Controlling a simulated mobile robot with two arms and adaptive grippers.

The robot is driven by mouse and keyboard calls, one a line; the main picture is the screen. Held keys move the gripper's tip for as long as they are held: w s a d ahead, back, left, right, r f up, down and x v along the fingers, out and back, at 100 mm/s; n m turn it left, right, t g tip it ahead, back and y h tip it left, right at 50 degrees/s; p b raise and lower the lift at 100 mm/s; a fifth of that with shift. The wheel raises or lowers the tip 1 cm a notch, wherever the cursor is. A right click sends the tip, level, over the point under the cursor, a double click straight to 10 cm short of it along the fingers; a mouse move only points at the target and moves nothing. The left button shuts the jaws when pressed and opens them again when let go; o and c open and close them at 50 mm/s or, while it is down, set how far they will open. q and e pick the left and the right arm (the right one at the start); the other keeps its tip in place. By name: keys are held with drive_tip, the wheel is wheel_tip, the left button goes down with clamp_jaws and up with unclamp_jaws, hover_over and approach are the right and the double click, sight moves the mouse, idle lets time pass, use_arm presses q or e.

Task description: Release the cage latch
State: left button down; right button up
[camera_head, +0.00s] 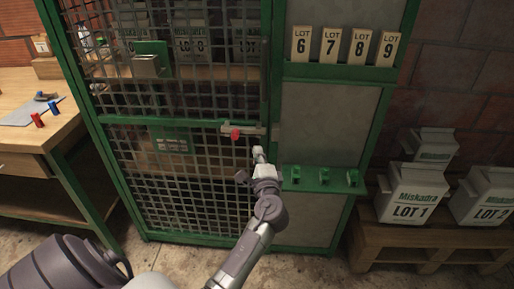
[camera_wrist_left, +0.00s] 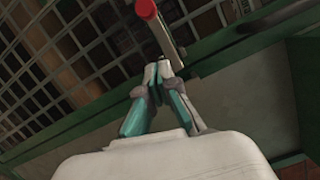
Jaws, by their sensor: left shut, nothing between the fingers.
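The cage latch (camera_head: 256,130) is a pale grey bar with a red knob (camera_head: 235,134), set across the edge of the green-framed mesh cage door (camera_head: 190,190). In the left wrist view the latch bar (camera_wrist_left: 163,32) runs up from my fingertips to the red knob (camera_wrist_left: 146,9). My left gripper (camera_head: 258,152) is shut and empty, just below the bar's right part. In the left wrist view its fingertips (camera_wrist_left: 163,70) are together by the bar's near end; I cannot tell whether they touch it. My right gripper is not in view.
A green rail with hooks (camera_head: 320,179) is right of my left gripper. Numbered lot tags (camera_head: 345,46) stand above. White lot containers (camera_head: 412,195) sit on a wooden pallet (camera_head: 420,243) at right. A wooden workbench (camera_head: 35,135) is at left.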

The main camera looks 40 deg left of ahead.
use_arm(q)
drive_tip(key=v, duration=0.6)
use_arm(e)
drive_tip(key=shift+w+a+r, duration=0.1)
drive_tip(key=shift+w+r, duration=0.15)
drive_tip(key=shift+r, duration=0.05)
